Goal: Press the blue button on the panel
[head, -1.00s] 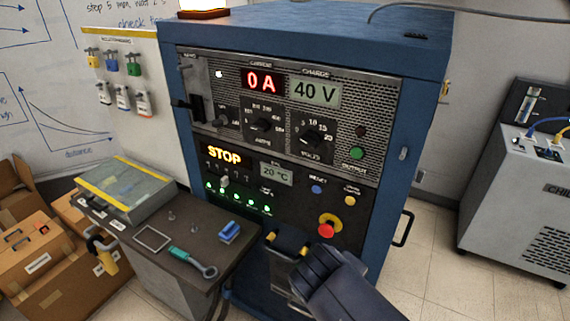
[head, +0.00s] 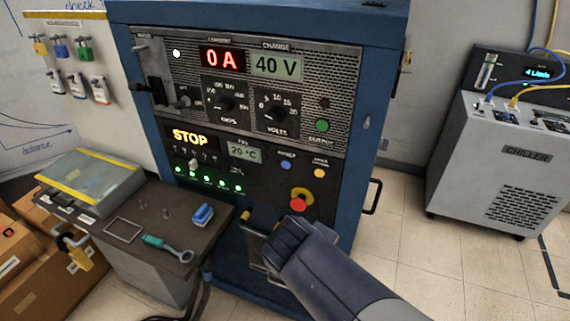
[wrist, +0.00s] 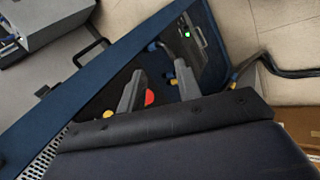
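The panel (head: 255,188) is the dark lower front of a blue cabinet. Its round blue button (head: 286,164) is in plain sight, left of a yellow button (head: 319,173) and above a red mushroom button (head: 299,203) on a yellow ring. My gripper (head: 262,228) is in front of the cabinet, below and left of the red button, apart from the blue button. In the wrist view, its two grey fingers (wrist: 162,68) stand apart with nothing held. The red button (wrist: 149,97) shows between them; the blue button is not visible there.
A side table (head: 190,230) with a blue block (head: 203,215) and a teal-handled wrench (head: 168,246) stands left of my gripper. A grey chiller (head: 505,160) stands at the right. Floor is clear between the cabinet and the chiller.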

